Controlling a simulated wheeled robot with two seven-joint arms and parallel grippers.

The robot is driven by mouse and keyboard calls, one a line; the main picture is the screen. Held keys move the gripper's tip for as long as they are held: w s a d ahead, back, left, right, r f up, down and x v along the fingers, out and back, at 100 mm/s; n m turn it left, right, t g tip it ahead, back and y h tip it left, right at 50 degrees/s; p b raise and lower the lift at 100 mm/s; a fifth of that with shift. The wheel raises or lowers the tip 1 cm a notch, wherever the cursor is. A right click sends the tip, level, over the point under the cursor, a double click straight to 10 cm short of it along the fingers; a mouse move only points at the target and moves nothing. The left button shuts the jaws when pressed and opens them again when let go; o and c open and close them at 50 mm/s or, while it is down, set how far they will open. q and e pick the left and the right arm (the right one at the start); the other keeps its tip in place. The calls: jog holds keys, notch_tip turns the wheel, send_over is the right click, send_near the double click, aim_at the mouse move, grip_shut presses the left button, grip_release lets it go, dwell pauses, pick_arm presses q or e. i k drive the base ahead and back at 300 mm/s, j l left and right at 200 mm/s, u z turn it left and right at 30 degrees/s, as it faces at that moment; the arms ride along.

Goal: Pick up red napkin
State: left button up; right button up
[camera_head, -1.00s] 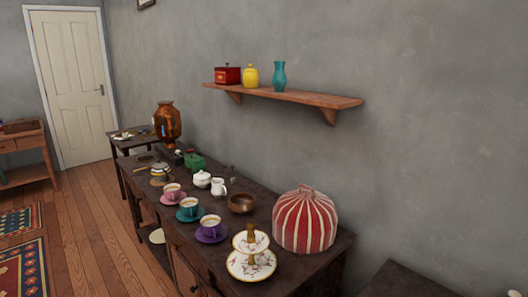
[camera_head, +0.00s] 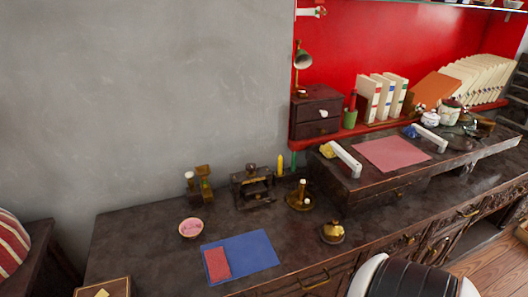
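A small red folded rectangle (camera_head: 217,263), which could be the red napkin, lies flat on the left part of a blue mat (camera_head: 252,254) on the dark desk. A larger pale red flat sheet (camera_head: 392,153) lies on the raised desk section to the right, between two white bar-shaped pieces. I cannot tell for certain which of the two is the napkin. Neither of my grippers shows in the head view.
Books stand at the back right. A black and white rounded object (camera_head: 415,280) is at the bottom.

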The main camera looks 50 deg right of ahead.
aim_at(219, 268)
jog(key=k+l+z, duration=0.1)
jog(key=z, duration=0.9)
